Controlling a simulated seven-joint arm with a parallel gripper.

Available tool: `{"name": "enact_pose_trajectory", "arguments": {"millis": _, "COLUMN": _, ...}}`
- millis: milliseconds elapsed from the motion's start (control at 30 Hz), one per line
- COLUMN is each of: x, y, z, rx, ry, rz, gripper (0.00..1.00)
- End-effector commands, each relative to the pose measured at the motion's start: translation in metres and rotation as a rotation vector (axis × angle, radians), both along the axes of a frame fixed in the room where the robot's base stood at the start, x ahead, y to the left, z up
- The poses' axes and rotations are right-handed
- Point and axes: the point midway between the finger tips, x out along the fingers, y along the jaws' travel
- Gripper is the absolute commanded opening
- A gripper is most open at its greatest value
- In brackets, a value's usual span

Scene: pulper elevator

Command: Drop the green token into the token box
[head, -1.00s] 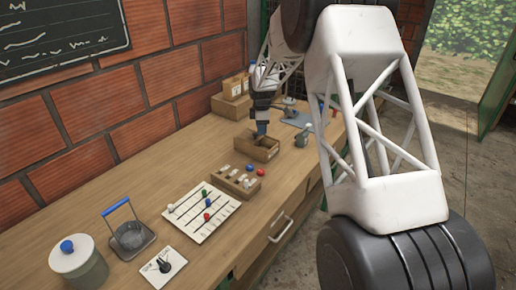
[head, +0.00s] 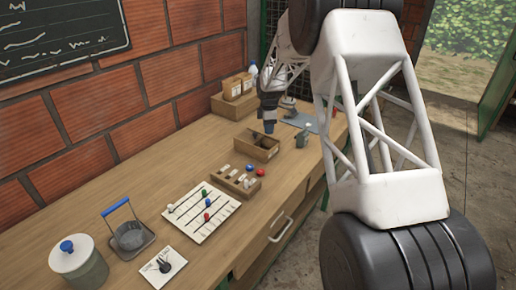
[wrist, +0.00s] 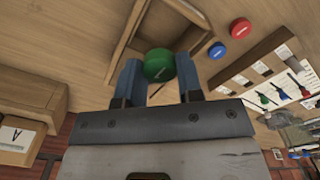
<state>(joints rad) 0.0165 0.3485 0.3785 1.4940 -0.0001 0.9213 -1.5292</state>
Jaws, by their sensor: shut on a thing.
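The token box (head: 266,155) is an open wooden box on the bench. In the head view my gripper (head: 269,130) points down at the box, over its back part. In the wrist view the box (wrist: 124,34) opens just beyond the token, which overlaps its near edge in the picture. The token's height relative to the rim is unclear, and the token is hidden in the head view.
A red token (head: 261,172) and a blue token (head: 249,168) lie beside a slotted wooden rack (head: 233,183). A grey mug (head: 303,138) stands right of the box. A wooden crate with cartons (head: 232,104) stands behind. A bead board (head: 203,213) lies nearer.

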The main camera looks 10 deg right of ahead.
Motion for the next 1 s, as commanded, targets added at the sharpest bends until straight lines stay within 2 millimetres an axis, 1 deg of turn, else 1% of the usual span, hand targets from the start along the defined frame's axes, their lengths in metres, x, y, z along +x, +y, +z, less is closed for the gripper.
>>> {"name": "enact_pose_trajectory", "arguments": {"millis": 300, "x": 0.0, "y": 0.0, "z": -0.028, "rx": 0.0, "ry": 0.001, "rz": 0.0, "gripper": 0.12}}
{"name": "enact_pose_trajectory", "arguments": {"millis": 500, "x": 0.0, "y": 0.0, "z": -0.041, "rx": 0.0, "ry": 0.0, "rz": 0.0, "gripper": 0.12}}
{"name": "enact_pose_trajectory", "arguments": {"millis": 700, "x": 0.0, "y": 0.0, "z": -0.047, "rx": 0.0, "ry": 0.0, "rz": 0.0, "gripper": 0.12}}
{"name": "enact_pose_trajectory", "arguments": {"millis": 967, "x": 0.0, "y": 0.0, "z": -0.047, "rx": 0.0, "ry": -0.001, "rz": 0.0, "gripper": 0.12}}
{"name": "enact_pose_trajectory", "arguments": {"millis": 1000, "x": 0.0, "y": 0.0, "z": -0.047, "rx": 0.0, "ry": -0.001, "rz": 0.0, "gripper": 0.37}}
